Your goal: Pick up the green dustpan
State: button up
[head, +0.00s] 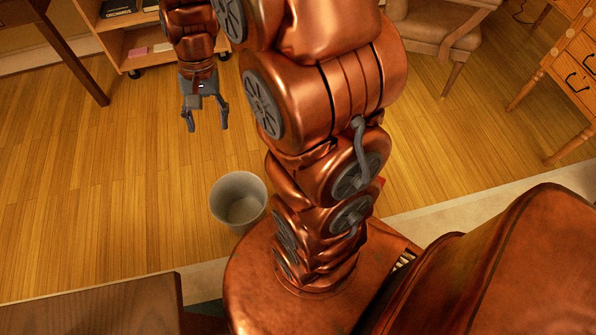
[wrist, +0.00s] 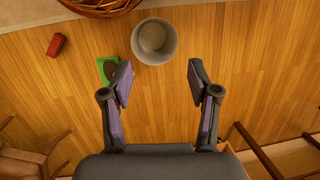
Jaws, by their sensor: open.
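The green dustpan (wrist: 103,66) lies on the wooden floor in the wrist view, left of the grey bin. It is small, with a dark patch on it, and the left finger of my gripper hides part of it. I cannot make it out in the head view. My gripper (wrist: 162,82) is open and empty, pointing down above the floor, with the dustpan off to the left of the space between its fingers. In the head view my gripper (head: 207,118) hangs at the upper left, with bare floor below it.
A round grey bin (head: 238,203) stands near my base; the wrist view shows it too (wrist: 154,42). A red object (wrist: 57,45) lies on the floor left of the dustpan. A shelf unit (head: 130,45), a chair (head: 440,30) and a wooden desk (head: 575,75) stand around open floor.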

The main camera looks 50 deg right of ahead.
jog(key=w+d+f+m+t+b, duration=0.1)
jog(key=w+d+f+m+b, duration=0.25)
jog(key=d+f, duration=0.45)
jog(key=w+d+f+m+y+b, duration=0.1)
jog(key=w+d+f+m+b, duration=0.3)
jog(key=f, duration=0.8)
jog(key=w+d+f+m+t+b, duration=0.1)
jog(key=w+d+f+m+b, duration=0.1)
jog(key=w+d+f+b, duration=0.6)
jog(key=s+d+f+m+b, duration=0.2)
jog(key=d+f+b, duration=0.1)
jog(key=f, duration=0.9)
jog(key=s+d+f+m+t+b, duration=0.1)
jog(key=d+f, duration=0.5)
jog(key=f, duration=0.6)
jog(key=s+d+f+m+t+b, duration=0.1)
jog(key=s+d+f+m+b, duration=0.2)
jog(key=f, duration=0.9)
jog(key=shift+s+d+m+b, duration=0.2)
jog(key=shift+d+m+b, duration=0.95)
jog(key=shift+b, duration=0.4)
jog(key=shift+a+f, duration=0.1)
jog(key=shift+f, duration=0.2)
jog(key=shift+b+x, duration=2)
jog(key=shift+x, duration=1.65)
jog(key=shift+s, duration=0.1)
grip_shut()
